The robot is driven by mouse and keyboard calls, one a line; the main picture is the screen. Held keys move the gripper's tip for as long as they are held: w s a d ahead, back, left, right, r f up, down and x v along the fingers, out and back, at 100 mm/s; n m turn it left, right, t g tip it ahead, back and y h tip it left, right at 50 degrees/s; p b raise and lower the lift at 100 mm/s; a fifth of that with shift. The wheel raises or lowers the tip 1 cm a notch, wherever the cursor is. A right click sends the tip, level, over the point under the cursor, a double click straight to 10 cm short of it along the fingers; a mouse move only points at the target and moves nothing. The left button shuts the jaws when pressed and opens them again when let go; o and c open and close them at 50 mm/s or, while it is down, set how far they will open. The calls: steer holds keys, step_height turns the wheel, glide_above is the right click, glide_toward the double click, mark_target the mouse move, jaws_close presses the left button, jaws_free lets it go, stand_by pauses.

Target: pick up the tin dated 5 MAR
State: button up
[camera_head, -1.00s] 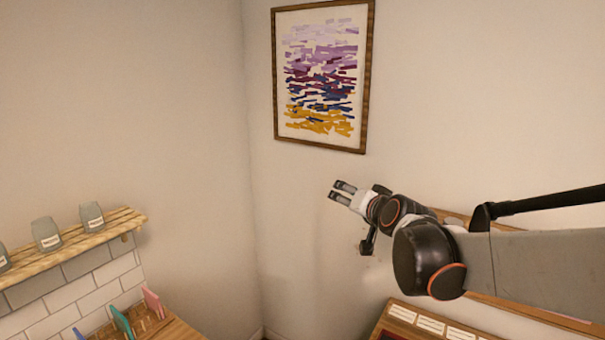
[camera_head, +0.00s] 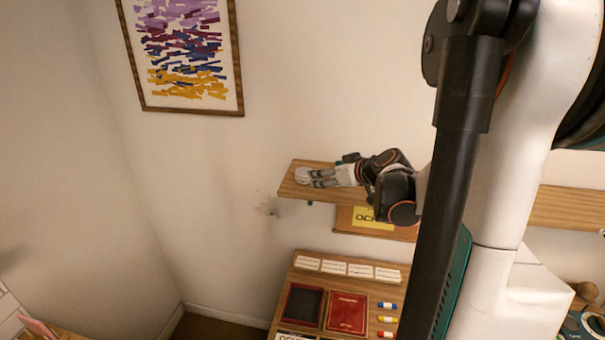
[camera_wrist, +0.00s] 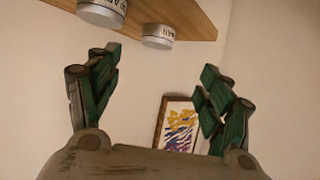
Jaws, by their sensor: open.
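In the wrist view, which is upside down, two pale round tins stand on a wooden shelf (camera_wrist: 195,12). The smaller-looking tin (camera_wrist: 158,36) has a label that seems to end in MAR; its day number is not clear. The other tin (camera_wrist: 103,12) is cut by the top edge, and its label seems to read APR. My gripper (camera_wrist: 160,66) is open and empty, its fingers apart, with the MAR tin beyond the gap. In the head view my gripper (camera_head: 313,178) is at the shelf's left end (camera_head: 289,190), by a whitish round shape (camera_head: 302,174), probably a tin.
Below the shelf are a yellow OCHRE sign (camera_head: 372,220), partly hidden, and a desk (camera_head: 280,318) with white cards, dark and red trays and colored tubes. A framed picture (camera_head: 235,60) hangs on the wall. My arm blocks the shelf's middle.

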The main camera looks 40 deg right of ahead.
glide_toward(305, 172)
steer(key=x, duration=0.4)
steer(key=shift+s+a+f, duration=0.15)
steer(key=shift+a+f, duration=0.1)
steer(key=shift+a, duration=0.05)
steer(key=shift+d+r+p+x, duration=0.15)
steer(key=shift+p+x, duration=0.2)
steer(key=shift+x, duration=0.95)
steer(key=shift+d+r+p+x, duration=0.15)
steer(key=shift+p+x, duration=0.15)
steer(key=shift+x, duration=1)
steer(key=shift+f, duration=0.1)
steer(key=c, duration=1.2)
